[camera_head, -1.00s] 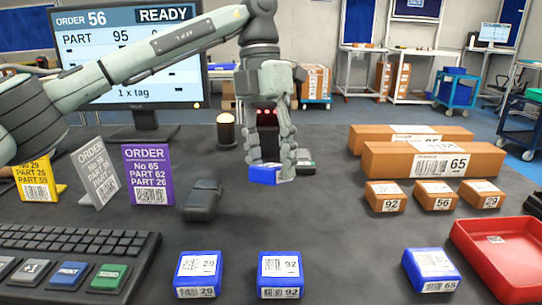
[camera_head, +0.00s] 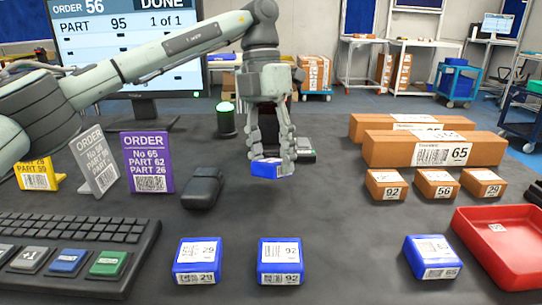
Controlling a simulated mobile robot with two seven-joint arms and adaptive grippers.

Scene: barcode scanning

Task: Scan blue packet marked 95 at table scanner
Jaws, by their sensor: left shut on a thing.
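My left gripper (camera_head: 269,158) is shut on a blue packet (camera_head: 266,168), holding it above the dark table, just in front of a small dark device (camera_head: 304,150). The device is partly hidden by the gripper, and I cannot tell for sure that it is the table scanner. The number on the held packet is not readable. The monitor (camera_head: 120,50) shows order 56, part 95, "1 of 1" and "DONE". A lamp (camera_head: 225,116) beside the gripper glows green. My right gripper is not in view.
Blue packets 29 (camera_head: 197,261), 92 (camera_head: 280,261) and 65 (camera_head: 433,258) stand in front. A red tray (camera_head: 470,232) is at right, with brown boxes (camera_head: 415,152) behind. Order cards (camera_head: 148,161), a black handheld device (camera_head: 202,187) and a keyboard (camera_head: 75,245) are left.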

